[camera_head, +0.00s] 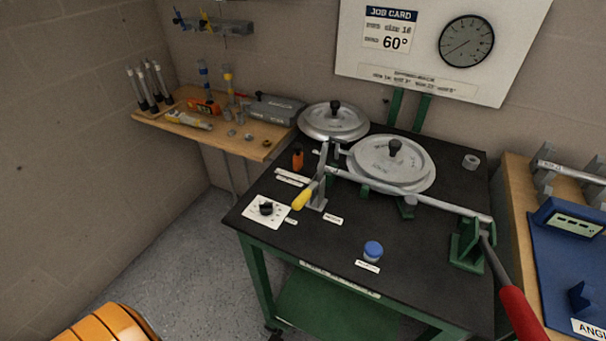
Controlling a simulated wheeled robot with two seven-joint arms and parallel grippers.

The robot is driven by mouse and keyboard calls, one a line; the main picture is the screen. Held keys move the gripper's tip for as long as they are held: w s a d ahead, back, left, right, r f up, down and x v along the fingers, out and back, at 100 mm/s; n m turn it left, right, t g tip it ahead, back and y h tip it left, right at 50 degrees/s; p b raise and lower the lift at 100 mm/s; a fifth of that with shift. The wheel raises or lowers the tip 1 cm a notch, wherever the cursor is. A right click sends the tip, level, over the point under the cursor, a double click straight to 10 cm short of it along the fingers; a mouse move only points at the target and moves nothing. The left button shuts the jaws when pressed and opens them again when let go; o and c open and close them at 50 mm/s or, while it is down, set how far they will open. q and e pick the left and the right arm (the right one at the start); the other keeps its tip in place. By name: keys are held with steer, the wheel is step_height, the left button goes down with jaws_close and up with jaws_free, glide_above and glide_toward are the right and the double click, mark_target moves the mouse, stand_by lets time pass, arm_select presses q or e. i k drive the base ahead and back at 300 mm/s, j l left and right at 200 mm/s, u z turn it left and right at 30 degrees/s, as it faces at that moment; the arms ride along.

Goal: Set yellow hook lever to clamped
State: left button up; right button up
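The yellow hook lever (303,199) shows by its yellow grip, at the left side of the black-topped bench. The grip slants down and to the left from a grey upright bracket (319,190). A long grey bar (400,187) runs from this bracket across the front of a round metal disc to a green stand at the right. The contact between lever and bar is too small to tell, so I cannot tell whether the lever is clamped. Neither of my grippers is in view.
A red-handled lever (516,309) slopes off the bench's right front. A wooden shelf (255,152) with tools stands behind left.

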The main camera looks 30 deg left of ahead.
mark_target(298, 203)
steer(key=u, duration=0.9)
